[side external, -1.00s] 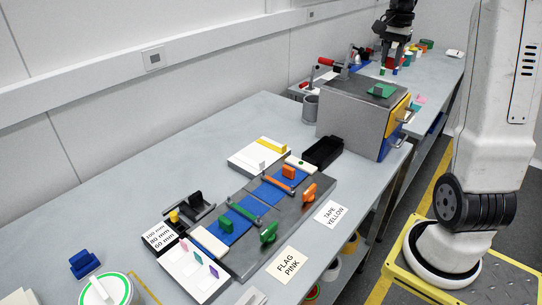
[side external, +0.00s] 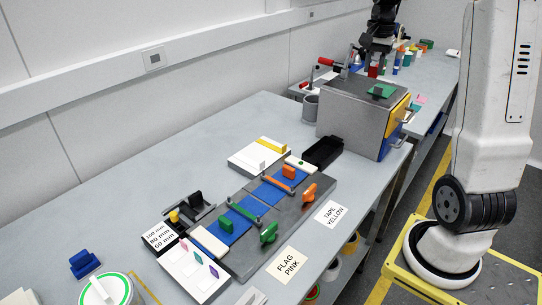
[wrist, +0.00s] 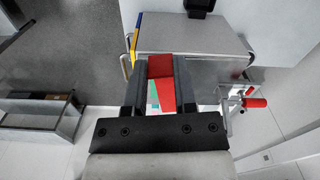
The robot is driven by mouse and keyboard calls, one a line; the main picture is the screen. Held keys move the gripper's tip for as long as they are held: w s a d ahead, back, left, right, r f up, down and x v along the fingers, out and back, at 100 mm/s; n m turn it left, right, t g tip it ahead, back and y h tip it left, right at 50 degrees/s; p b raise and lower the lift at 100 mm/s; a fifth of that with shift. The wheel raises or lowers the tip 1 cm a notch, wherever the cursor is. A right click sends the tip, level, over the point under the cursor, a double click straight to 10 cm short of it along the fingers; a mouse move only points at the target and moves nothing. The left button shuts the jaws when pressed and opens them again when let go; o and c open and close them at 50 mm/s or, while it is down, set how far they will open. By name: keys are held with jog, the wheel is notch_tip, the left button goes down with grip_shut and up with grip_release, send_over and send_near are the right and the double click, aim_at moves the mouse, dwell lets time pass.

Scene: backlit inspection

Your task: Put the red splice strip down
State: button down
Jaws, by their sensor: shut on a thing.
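The red splice strip (wrist: 160,66) is between the two dark fingers of my gripper (wrist: 161,92) in the wrist view, and the fingers are shut on it. In the side external view my gripper (side external: 376,62) is at the top, near the far end of the grey box, with a small red patch of the strip (side external: 373,71) showing below it. The strip appears to be held in the air; its lower end and any contact below it cannot be made out.
The grey box (side external: 345,118) has a green piece (side external: 383,90) on its top. Red-handled clamps (side external: 325,62) stand behind it. A black tray (side external: 322,152) and a dark fixture with blue pads (side external: 290,205) are nearer.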

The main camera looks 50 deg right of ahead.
jog(key=w+a+f+n, duration=0.3)
jog(key=a+f+n, duration=0.3)
jog(key=a, duration=0.5)
jog(key=w+a+f+n, duration=0.3)
jog(key=a+f+n, duration=0.2)
jog(key=a+f, duration=0.4)
jog(key=w+a+f+n, duration=0.2)
jog(key=a+f+n, duration=0.35)
jog(key=a, duration=0.65)
jog(key=s+d+r+m, duration=0.1)
jog(key=s+d+m, duration=0.4)
jog(key=d+m, duration=0.4)
jog(key=s+d+r+m, duration=0.2)
jog(key=s+d+m, duration=0.3)
jog(key=d+m, duration=0.45)
jog(key=w+d+f, duration=0.2)
jog(key=w+f, duration=0.1)
jog(key=w, duration=0.1)
jog(key=w+d+f, duration=0.1)
jog(key=w+f, duration=0.2)
jog(key=w, duration=0.1)
jog(key=w+d+f, duration=0.2)
jog(key=w+f, duration=0.1)
jog(key=w, duration=0.1)
jog(key=shift+d, duration=0.35)
jog(key=shift+w+d+f, duration=0.1)
jog(key=shift+w+f, duration=0.2)
jog(key=shift+f, duration=0.05)
jog(key=shift+f, duration=0.1)
